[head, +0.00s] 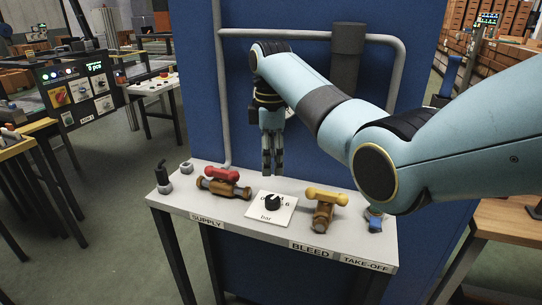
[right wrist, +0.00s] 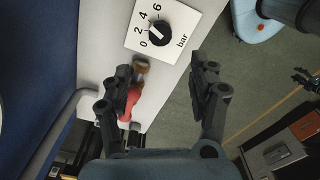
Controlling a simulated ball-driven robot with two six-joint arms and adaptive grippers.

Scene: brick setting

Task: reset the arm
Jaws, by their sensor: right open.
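My right arm (head: 330,105) comes in from the right and bends down over the bench. My right gripper (head: 272,172) hangs with its fingers pointing down, above the bench top near the bar gauge. In the right wrist view the right gripper (right wrist: 165,72) shows its two dark fingers spread apart, with nothing held between them.
A blue panel (head: 310,100) with grey pipes stands behind.

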